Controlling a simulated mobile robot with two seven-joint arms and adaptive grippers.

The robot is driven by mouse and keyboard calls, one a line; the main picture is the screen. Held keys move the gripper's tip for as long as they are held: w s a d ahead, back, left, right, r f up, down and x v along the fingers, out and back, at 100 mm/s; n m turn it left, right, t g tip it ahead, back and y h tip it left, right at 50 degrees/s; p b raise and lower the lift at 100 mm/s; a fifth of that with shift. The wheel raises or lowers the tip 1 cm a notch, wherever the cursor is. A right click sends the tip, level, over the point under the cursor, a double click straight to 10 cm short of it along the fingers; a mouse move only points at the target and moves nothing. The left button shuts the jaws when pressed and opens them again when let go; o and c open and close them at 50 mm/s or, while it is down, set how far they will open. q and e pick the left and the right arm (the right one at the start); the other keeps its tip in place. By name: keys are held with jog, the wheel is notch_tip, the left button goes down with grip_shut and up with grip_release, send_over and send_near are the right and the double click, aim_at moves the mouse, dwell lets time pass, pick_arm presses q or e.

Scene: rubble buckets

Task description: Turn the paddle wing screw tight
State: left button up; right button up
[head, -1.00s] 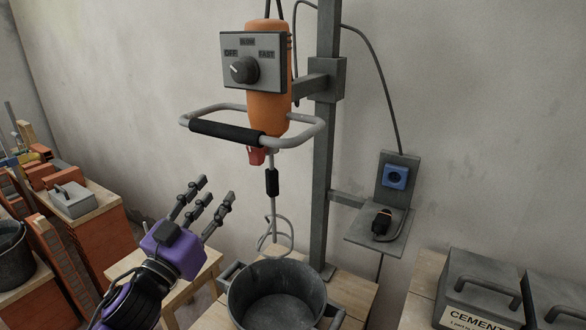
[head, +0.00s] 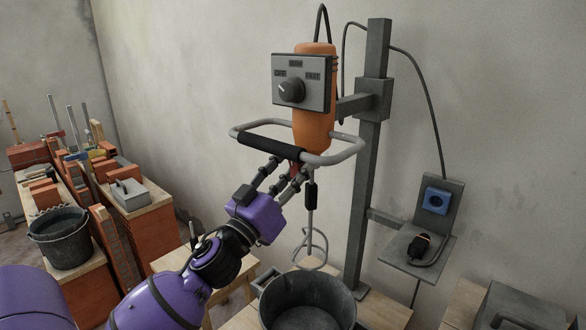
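The orange mixer (head: 314,128) hangs on a grey post, with a speed panel (head: 301,82) on its front. The dial (head: 291,90) sits on that panel. The red paddle wing screw (head: 294,167) is under the mixer body, mostly hidden by my fingers and the handle. The paddle (head: 310,222) hangs below with a black sleeve on its shaft. My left gripper (head: 288,168) reaches up from the lower left. Its fingers are apart, with the tips close to the wing screw. I cannot tell whether they touch it. My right gripper is out of view.
The mixer's looped handle (head: 345,152) passes just above my fingers. A dark mixing tub (head: 300,297) stands below the paddle. A wall bracket holds a blue socket (head: 436,200) and a black plug (head: 418,246). Bricks and a black bucket (head: 60,237) are at left.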

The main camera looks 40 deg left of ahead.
pick_arm(q)
jog(key=shift+w+r, duration=0.1)
jog(key=shift+w, duration=0.05)
jog(key=c, duration=1)
